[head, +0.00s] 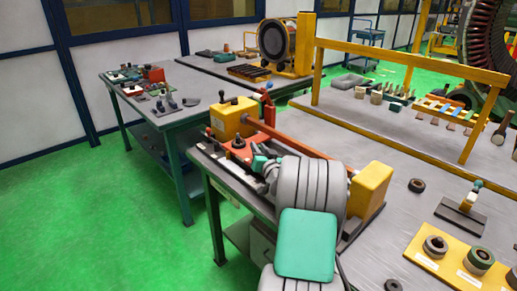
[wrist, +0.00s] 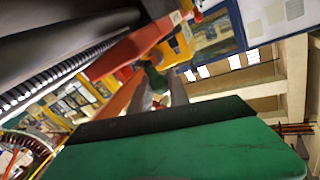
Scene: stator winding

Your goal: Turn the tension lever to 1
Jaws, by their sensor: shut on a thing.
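The winding machine, with yellow end blocks (head: 232,117) and an orange-red plate (head: 228,152), stands on the left part of the near bench. My gripper (head: 268,168) is low over this plate, at the machine's front side. A green knob (head: 258,163), which looks like the tension lever's handle, sits at my fingertips. In the wrist view the green knob (wrist: 156,80) shows between my two grey fingers (wrist: 159,93), which are shut on it. The lever's foot and any number marks are hidden or too small to read.
A black knob (head: 238,143) stands on the plate close to my gripper. A long red-brown bar (head: 290,138) runs behind it between the yellow blocks. A yellow frame (head: 400,60) spans the bench behind. Ring parts on a yellow board (head: 455,262) lie at the right.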

